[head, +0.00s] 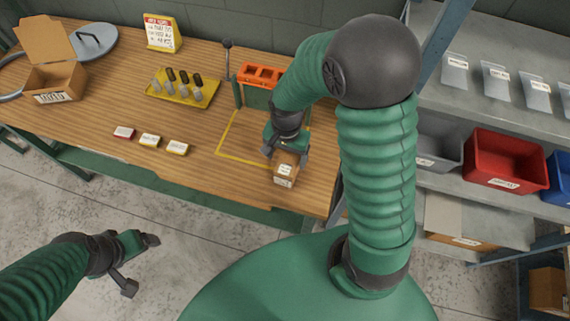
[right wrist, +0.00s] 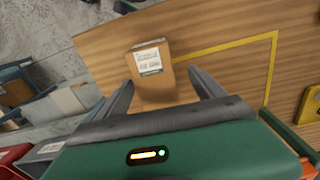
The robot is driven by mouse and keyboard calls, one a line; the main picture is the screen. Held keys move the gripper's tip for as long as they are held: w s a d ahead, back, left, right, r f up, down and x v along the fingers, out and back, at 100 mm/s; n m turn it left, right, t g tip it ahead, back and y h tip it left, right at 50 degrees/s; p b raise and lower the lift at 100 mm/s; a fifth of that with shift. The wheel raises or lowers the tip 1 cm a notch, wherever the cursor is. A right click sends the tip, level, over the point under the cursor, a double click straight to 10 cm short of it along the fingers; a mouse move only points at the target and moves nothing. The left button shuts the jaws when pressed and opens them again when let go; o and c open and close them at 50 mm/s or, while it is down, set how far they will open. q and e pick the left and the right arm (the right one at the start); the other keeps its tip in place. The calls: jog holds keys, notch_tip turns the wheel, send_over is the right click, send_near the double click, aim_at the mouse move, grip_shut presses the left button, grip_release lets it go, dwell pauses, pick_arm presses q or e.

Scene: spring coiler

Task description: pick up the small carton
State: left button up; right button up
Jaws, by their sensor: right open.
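The small carton (head: 286,168) is a brown box with a white label, on the wooden table near its front edge. It also shows in the right wrist view (right wrist: 153,87), between the two fingers. My right gripper (head: 287,153) is open around or just above the carton; I cannot tell whether the fingers touch it. In the right wrist view the gripper (right wrist: 163,95) has a finger on each side of the carton. My left gripper (head: 139,262) is open and empty over the floor at the lower left.
A yellow taped outline (head: 232,157) lies beside the carton. An orange rack (head: 261,75), a yellow tray (head: 184,91) with several cylinders and an open cardboard box (head: 57,80) stand on the table (head: 110,105). Red (head: 500,160) and grey bins are on the right shelf.

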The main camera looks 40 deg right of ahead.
jog(key=f, duration=0.2)
jog(key=shift+w+d+f, duration=0.15)
jog(key=shift+d+f, duration=0.15)
jog(key=shift+f, duration=0.05)
jog(key=shift+s+d+f, duration=0.25)
jog(key=shift+s+f, duration=0.05)
jog(key=shift+f, duration=0.35)
jog(key=shift+s+d+f, duration=0.2)
jog(key=shift+s+f, duration=0.05)
jog(key=shift+f, duration=0.35)
jog(key=shift+w+a, duration=0.25)
jog(key=shift+w, duration=0.05)
jog(key=shift+c, duration=0.2)
jog(key=shift+a, duration=0.3)
jog(key=c, duration=0.5)
jog(key=shift+r, duration=0.1)
jog(key=c, duration=0.5)
jog(key=shift+d, duration=0.3)
jog(key=c, duration=0.5)
grip_shut()
pick_arm(q)
jog(key=shift+s+d+r, duration=0.2)
jog(key=shift+d+r, duration=0.15)
jog(key=shift+d, duration=0.25)
